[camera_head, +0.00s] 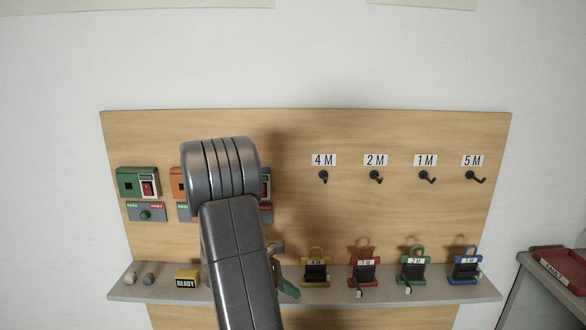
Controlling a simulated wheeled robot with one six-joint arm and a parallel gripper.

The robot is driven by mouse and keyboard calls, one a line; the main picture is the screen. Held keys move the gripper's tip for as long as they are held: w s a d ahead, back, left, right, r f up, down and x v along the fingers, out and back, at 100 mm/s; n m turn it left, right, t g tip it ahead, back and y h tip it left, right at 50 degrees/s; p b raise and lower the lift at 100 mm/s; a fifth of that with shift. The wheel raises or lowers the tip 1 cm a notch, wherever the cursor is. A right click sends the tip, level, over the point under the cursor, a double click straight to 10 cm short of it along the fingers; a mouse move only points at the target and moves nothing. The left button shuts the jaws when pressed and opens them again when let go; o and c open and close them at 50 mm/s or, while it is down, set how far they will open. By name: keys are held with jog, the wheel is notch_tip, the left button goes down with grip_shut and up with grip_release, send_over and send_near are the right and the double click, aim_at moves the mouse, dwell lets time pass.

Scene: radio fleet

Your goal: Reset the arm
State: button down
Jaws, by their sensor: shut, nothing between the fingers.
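My arm (240,250) rises from the bottom edge, left of centre, and its thick rounded joint stands in front of the wooden board. My gripper cannot be made out; the arm hides what lies behind it. A small greyish part and a green piece (289,289) show just right of the arm, too covered to identify.
The board (400,220) has hooks under labels 4 M, 2 M, 1 M and 5 M. Yellow (316,270), red (365,271), green (414,269) and blue (465,268) tagged radios stand on the shelf (440,294). A READY block (187,279) is left, a red tray (560,268) right.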

jog(key=a, duration=0.2)
jog(key=shift+s+a, duration=0.1)
jog(key=shift+a, duration=0.3)
jog(key=shift+r, duration=0.1)
